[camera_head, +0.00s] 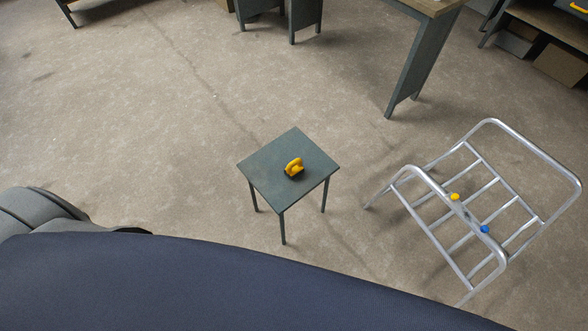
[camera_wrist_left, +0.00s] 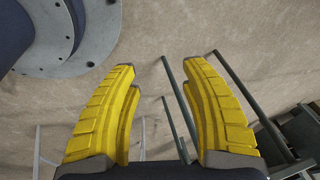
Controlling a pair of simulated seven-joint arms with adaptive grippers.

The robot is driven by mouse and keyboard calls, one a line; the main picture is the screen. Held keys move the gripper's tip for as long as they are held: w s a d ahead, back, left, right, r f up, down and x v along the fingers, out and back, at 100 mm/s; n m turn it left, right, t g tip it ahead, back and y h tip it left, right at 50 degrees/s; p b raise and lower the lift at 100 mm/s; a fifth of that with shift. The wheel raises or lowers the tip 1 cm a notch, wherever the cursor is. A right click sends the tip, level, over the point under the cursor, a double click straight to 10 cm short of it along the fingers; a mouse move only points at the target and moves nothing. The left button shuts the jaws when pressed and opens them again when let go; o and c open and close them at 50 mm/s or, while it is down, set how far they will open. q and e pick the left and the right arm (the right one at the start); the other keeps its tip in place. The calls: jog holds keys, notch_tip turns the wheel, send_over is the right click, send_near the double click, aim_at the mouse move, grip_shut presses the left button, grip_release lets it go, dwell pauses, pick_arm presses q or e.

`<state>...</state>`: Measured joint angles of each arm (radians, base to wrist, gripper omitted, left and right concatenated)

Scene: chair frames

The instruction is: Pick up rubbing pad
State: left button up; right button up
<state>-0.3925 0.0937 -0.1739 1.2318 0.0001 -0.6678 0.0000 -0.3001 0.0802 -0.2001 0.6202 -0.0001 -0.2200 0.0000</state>
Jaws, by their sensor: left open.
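The rubbing pad (camera_head: 294,167), a small yellow and black piece with a raised handle, rests on a small dark green table (camera_head: 262,170) in the head view. The table stands on the floor near the middle of that view. My left gripper (camera_wrist_left: 156,78) shows in the left wrist view with its yellow fingers wide apart and nothing between them. Beyond the fingers I see bare floor and thin dark legs. I cannot make out the pad in the wrist view. Neither gripper shows in the head view.
A metal chair frame (camera_head: 481,165) stands right of the small table, with a yellow knob (camera_head: 455,196) and a blue knob (camera_head: 484,229) on it. A workbench (camera_head: 417,62) and shelf with boxes (camera_head: 562,65) are at the back right. Floor left of the table is clear.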

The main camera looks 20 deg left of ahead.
pick_arm(q)
jog(key=w+r+t+y, duration=0.1)
jog(key=w+r, duration=0.6)
jog(key=r, duration=0.4)
notch_tip(320, 180, up, 28)
jog(key=f+m+g, duration=0.1)
jog(key=g, duration=0.2)
send_over(293, 163)
jog(key=s+d, duration=0.2)
jog(key=f, duration=0.3)
jog(key=w+a+f, duration=0.1)
jog(key=f, duration=0.6)
jog(key=shift+w+a+f, duration=0.3)
jog(key=shift+w+f, duration=0.05)
jog(key=shift+w, duration=0.05)
jog(key=shift+w+a+f, duration=0.1)
jog(key=shift+a+f, duration=0.1)
jog(key=shift+f, duration=1.25)
jog(key=shift+w+a+f, duration=0.1)
jog(key=shift+a+f, duration=0.05)
jog(key=shift+f, duration=1.3)
grip_shut()
